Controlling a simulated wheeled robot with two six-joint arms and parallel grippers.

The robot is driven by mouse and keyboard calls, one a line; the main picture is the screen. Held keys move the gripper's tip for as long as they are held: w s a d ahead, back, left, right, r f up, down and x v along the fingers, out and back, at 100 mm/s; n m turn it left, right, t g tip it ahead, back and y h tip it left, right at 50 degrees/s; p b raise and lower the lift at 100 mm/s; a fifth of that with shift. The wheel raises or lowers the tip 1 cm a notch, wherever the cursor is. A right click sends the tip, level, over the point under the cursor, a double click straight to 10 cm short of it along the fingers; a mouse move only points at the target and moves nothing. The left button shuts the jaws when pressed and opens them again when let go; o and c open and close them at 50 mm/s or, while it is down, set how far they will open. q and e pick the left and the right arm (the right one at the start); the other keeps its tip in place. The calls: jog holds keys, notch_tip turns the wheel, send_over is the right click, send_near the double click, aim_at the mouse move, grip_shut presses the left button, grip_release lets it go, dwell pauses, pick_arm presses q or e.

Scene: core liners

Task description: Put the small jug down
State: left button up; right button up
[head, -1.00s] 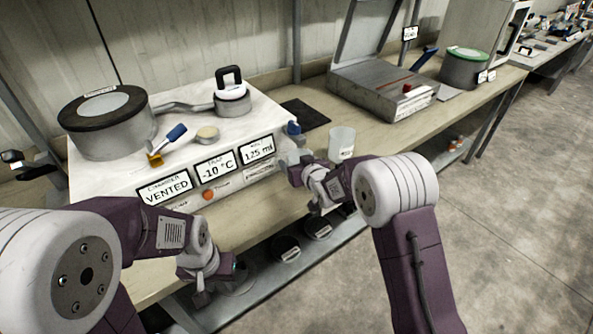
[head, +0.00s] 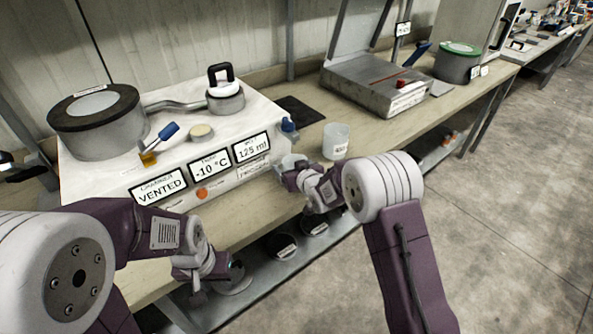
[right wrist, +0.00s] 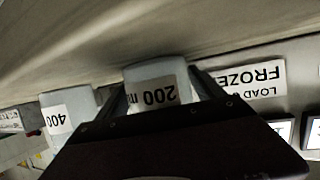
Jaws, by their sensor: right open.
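The small jug (right wrist: 150,72), labelled 200 ml, shows upside down in the right wrist view, between my right gripper's two fingers. In the head view the small jug (head: 293,160) is partly hidden behind my right gripper (head: 285,172). The right gripper (right wrist: 162,88) is open around the jug. The jug looks upright with its base at the bench top, in front of the machine's right end; exact contact is hard to see. My left gripper (head: 200,287) hangs low at the bench's front edge, away from the jug; its fingers are unclear.
A larger jug (head: 336,140), labelled 400, stands just right of the small jug. The white machine (head: 110,180) with display panels is close on the left. A dark mat (head: 301,112) and a metal box (head: 375,88) lie behind.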

jog(key=v, duration=1.1)
jog(key=shift+s+d+r, duration=0.15)
jog(key=shift+s, duration=0.15)
jog(key=s+d+f+m+g+h, duration=0.1)
jog(key=s+d+f+g, duration=0.2)
jog(key=s, duration=0.5)
jog(key=s+d+f+m+g+h, duration=0.2)
jog(key=s+d+g, duration=0.2)
jog(key=s+d, duration=0.2)
jog(key=s+d+f+m+g+h, duration=0.1)
jog(key=s+d+f+g, duration=0.2)
jog(key=s, duration=0.8)
jog(key=shift+d+f+g+h, duration=0.3)
jog(key=shift+d+f+g, duration=0.05)
jog(key=shift+d+g, duration=0.35)
notch_tip(320, 180, up, 10)
jog(key=p, duration=1)
jog(key=shift+p, duration=0.35)
